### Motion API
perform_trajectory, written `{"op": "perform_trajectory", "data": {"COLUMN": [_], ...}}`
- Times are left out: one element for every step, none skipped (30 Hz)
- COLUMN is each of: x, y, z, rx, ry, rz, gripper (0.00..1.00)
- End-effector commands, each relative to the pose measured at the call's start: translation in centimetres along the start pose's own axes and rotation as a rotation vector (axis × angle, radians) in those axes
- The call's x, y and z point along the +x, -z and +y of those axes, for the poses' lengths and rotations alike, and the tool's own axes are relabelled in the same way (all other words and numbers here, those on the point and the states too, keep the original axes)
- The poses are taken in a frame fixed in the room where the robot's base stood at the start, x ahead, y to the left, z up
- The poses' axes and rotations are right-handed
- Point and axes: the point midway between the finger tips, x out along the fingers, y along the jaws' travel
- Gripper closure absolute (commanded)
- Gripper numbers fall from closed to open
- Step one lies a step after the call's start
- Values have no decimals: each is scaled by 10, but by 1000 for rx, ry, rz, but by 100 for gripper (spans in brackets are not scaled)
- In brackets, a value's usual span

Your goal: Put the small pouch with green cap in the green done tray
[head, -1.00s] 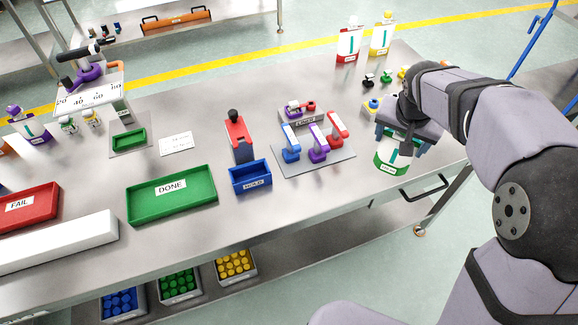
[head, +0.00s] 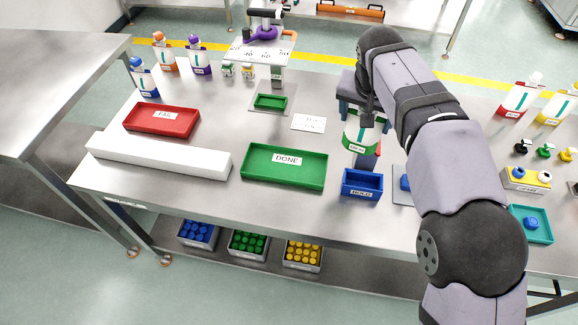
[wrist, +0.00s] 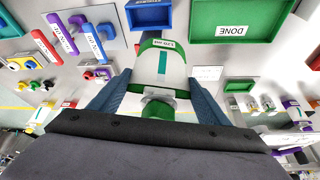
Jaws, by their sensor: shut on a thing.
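The small pouch (head: 358,135) is white with a green band at its bottom. In the head view the cap is hidden by my gripper. The green DONE tray (head: 285,182) lies to the left of the pouch and looks empty. It also shows at the upper right in the wrist view (wrist: 205,32).
A long white block (head: 160,158) and the red FAIL tray (head: 195,123) lie to the left. A scale with a small green tray (head: 270,101) and a white card (head: 309,122) are behind.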

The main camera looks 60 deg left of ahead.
Motion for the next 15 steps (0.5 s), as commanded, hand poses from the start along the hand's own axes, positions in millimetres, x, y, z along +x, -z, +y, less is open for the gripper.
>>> {"op": "perform_trajectory", "data": {"x": [0,4,8,11,13,16,18,21,23,25,26,28,29,30,31], "y": [-3,-4,-7,-9,-11,-14,-17,-19,-22,-24,-27,-29,-31,-32,-34], "z": [-19,-28,-42,-52,-61,-73,-81,-88,-98,-104,-109,-116,-119,-122,-126], "rx": [-45,-93,-153,-196,-237,-290,-326,-360,-400,-429,-454,-483,-500,-516,-533], "ry": [18,38,63,80,99,120,136,149,167,178,189,201,208,214,222], "rz": [-1,-2,-3,-2,-1,-2,-1,-1,0,0,0,0,1,1,1], "gripper": [55,55,55,55,55,55,55,55,55,55,55,55,55,55,55]}}
